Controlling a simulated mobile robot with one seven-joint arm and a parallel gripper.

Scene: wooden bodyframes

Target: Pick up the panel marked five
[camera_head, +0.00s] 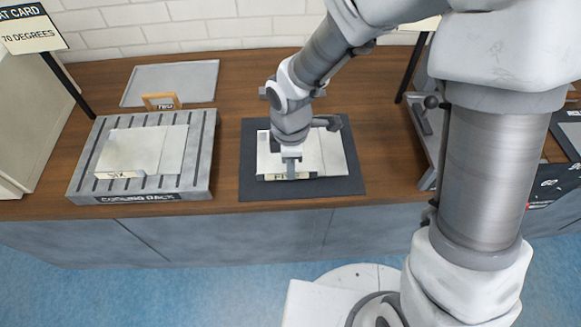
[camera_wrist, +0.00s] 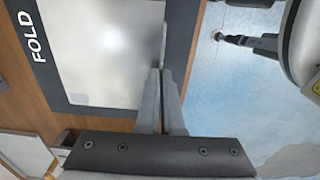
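The pale metal panel (camera_head: 333,153) lies on a dark mat (camera_head: 352,186) in the middle of the counter in the head view. Its front edge carries a light label (camera_head: 274,177); my gripper (camera_head: 291,174) covers part of it, and the letters left showing fit FIVE. In the wrist view the same panel (camera_wrist: 100,45) fills the upper left. My gripper (camera_wrist: 161,72) is there at the panel's edge, with its fingers close together and the thin edge strip between their tips. The panel looks flat on the mat.
A cooling rack (camera_head: 201,165) at left holds a panel (camera_head: 130,150) marked SIX. Behind it are a wooden-framed piece (camera_head: 161,101) and a flat grey tray (camera_head: 190,78). The mat reads FOLD in the wrist view. Bare wood lies between rack and mat.

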